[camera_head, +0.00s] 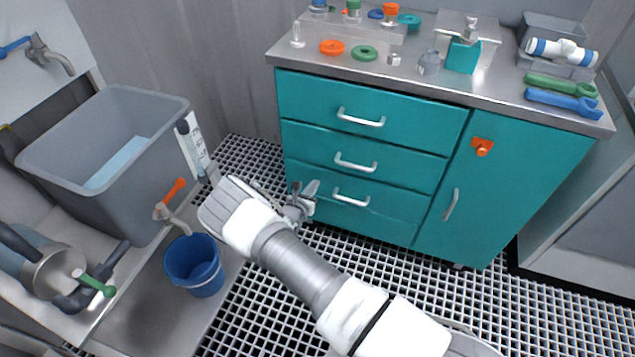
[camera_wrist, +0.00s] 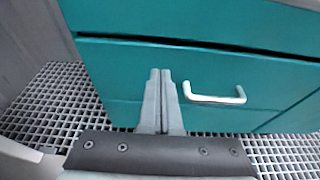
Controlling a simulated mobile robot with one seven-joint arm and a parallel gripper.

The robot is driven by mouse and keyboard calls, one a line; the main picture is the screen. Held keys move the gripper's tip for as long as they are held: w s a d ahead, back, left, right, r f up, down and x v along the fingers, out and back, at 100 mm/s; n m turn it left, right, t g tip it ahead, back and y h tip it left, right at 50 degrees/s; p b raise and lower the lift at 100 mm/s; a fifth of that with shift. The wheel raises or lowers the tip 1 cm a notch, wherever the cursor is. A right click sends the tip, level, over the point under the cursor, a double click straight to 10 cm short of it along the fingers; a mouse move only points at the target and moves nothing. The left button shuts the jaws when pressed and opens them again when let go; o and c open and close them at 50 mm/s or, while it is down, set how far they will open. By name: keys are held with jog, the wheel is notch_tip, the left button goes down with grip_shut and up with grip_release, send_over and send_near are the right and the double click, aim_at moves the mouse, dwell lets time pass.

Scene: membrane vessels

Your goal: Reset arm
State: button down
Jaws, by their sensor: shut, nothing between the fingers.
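My arm reaches across the middle of the head view, and my gripper (camera_head: 304,190) is at its far end, in front of the lower left of the teal cabinet (camera_head: 540,190). In the wrist view my gripper (camera_wrist: 160,74) has its two fingers together with nothing between them. The fingertips point at a teal drawer front, just left of a white drawer handle (camera_wrist: 214,97). I cannot tell whether the fingertips touch the drawer. The drawers look closed.
A grey tank (camera_head: 110,150) with an orange-handled tap (camera_head: 172,198) stands at left, with a blue bucket (camera_head: 195,264) below it. The cabinet top holds rings, bottles, a green wrench (camera_head: 560,84) and a blue wrench (camera_head: 562,102). Grating floor (camera_head: 540,310) lies clear at lower right.

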jog(key=p+v, duration=0.2)
jog(key=v, duration=0.7)
jog(key=shift+s+a, duration=0.15)
jog(key=shift+s, duration=0.05)
jog(key=w+d+r+m+g+h, duration=0.1)
jog(key=d+r+m+g+h, duration=0.1)
jog(key=d+r+m, duration=0.45)
jog(key=d+r+m+g+h, duration=0.3)
jog(key=r+m, duration=0.1)
jog(key=r, duration=0.6)
jog(key=s+d+r+m+g+y, duration=0.1)
jog(key=s+d+r+m+g, duration=0.3)
jog(key=r, duration=0.3)
jog(key=s+d+r+m+g+y, duration=0.1)
jog(key=s+d+r+m, duration=0.3)
jog(key=r, duration=0.3)
jog(key=s+d+r+m+t+y, duration=0.1)
jog(key=s+r+m+y, duration=0.3)
jog(key=s+r+m, duration=0.55)
jog(key=s+r+m+t+y, duration=0.1)
jog(key=s+r+m+y, duration=0.4)
jog(key=s, duration=0.7)
notch_tip(320, 180, up, 21)
jog(key=n+p, duration=0.1)
jog(key=p, duration=1.8)
jog(key=shift+s+f+h+p, duration=0.2)
jog(key=shift+s+h+p, duration=0.1)
jog(key=shift+h, duration=0.1)
